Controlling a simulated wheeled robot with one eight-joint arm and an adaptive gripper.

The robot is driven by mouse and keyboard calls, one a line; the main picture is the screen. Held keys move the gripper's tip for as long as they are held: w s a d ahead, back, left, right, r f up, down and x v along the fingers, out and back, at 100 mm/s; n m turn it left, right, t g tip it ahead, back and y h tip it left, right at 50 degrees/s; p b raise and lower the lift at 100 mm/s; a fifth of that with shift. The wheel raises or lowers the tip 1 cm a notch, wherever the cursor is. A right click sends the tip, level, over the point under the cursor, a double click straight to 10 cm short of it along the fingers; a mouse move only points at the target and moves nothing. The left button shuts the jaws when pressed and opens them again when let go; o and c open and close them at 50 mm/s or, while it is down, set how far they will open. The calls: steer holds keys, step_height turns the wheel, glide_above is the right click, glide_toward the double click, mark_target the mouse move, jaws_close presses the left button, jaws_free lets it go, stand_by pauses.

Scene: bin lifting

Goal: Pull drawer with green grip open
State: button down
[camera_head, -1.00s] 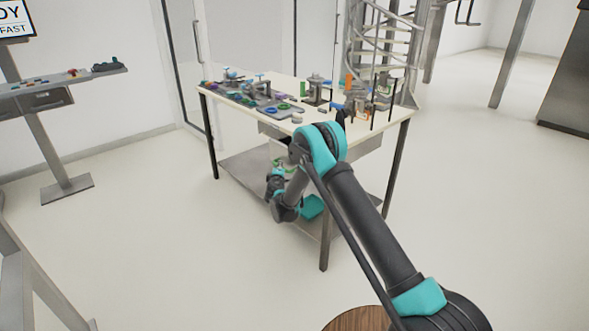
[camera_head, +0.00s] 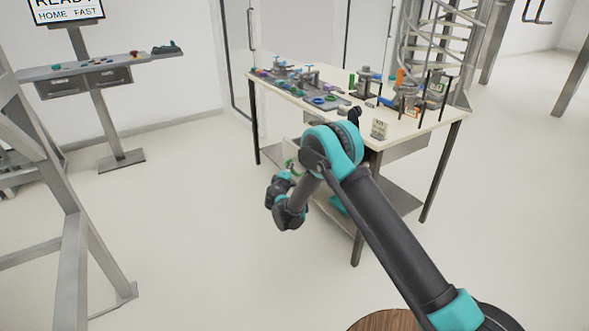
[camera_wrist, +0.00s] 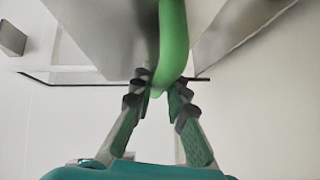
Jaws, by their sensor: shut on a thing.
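The green grip (camera_wrist: 173,42) is a smooth curved handle in the wrist view. My gripper (camera_wrist: 160,88) is shut on it, with a finger on either side. The grey drawer (camera_wrist: 108,32) lies just behind the grip in the wrist view. In the head view my arm covers much of the drawer area, and a small green piece of the grip (camera_head: 292,166) shows beside my wrist, below the table top. How far the drawer stands out cannot be told.
The workbench (camera_head: 408,128) carries several tools and parts and has a lower shelf (camera_head: 395,190). A control stand (camera_head: 112,110) with a screen is at the left, with a metal frame (camera_head: 72,270) in front of it. Open floor lies between frame and bench.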

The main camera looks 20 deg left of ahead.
stand_by(0.3)
steer(key=c, duration=1.5)
jaws_free()
steer(key=s, duration=0.4)
steer(key=s+d+r, duration=0.1)
steer(key=s, duration=0.6)
steer(key=shift+s+d+r, duration=0.3)
steer(key=shift+s, duration=0.1)
steer(key=shift+a, duration=0.1)
